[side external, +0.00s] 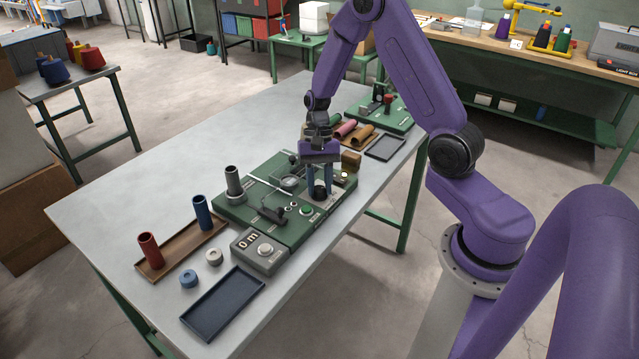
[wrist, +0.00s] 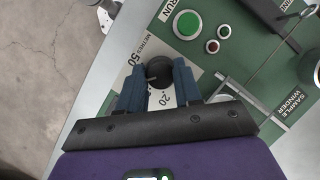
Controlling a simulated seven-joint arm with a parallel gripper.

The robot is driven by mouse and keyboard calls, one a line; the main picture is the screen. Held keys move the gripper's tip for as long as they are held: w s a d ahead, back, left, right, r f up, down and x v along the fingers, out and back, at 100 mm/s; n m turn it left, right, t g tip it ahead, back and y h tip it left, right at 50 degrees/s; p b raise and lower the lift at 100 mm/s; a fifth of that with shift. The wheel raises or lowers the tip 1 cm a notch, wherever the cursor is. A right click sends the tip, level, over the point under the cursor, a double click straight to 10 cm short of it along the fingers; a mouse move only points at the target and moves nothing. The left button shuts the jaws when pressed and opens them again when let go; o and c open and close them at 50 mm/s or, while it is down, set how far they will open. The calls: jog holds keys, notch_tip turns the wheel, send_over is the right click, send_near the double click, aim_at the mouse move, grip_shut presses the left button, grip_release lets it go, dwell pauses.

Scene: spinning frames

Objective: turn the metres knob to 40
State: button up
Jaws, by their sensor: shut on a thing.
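The metres knob (wrist: 159,68) is a round black knob on a pale dial plate lettered METRES, with 50 and 20 readable around it. My fingers hide part of the scale, and I cannot tell which number the knob points at. My gripper (wrist: 158,74) has its two blue fingers closed on either side of the knob. In the side view my gripper (side external: 319,186) points down at the near right part of the green panel, with the dark knob (side external: 320,193) between its fingertips.
The green panel (side external: 240,212) also carries a grey spindle (side external: 233,182) and a black lever (side external: 272,213). A grey box (side external: 262,251) reads 0 m. A blue tray (side external: 222,303) lies at the front.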

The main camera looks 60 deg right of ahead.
jog(key=o, duration=1)
jog(key=shift+o, duration=0.2)
jog(key=v, duration=1.7)
jog(key=shift+r, duration=0.2)
jog(key=shift+w, duration=0.1)
jog(key=s+a+r+n+h, duration=0.1)
jog(key=s+a+n+h, duration=0.2)
jog(key=s+a+n, duration=0.9)
jog(key=s+a+f+n+t, duration=0.1)
jog(key=s+a+n+t, duration=0.2)
jog(key=s+n, duration=0.6)
jog(key=s+a, duration=0.1)
jog(key=s, duration=0.5)
jog(key=shift+s+a+f+n, duration=0.15)
jog(key=shift+s+f+n, duration=0.05)
jog(key=shift+f+n, duration=0.2)
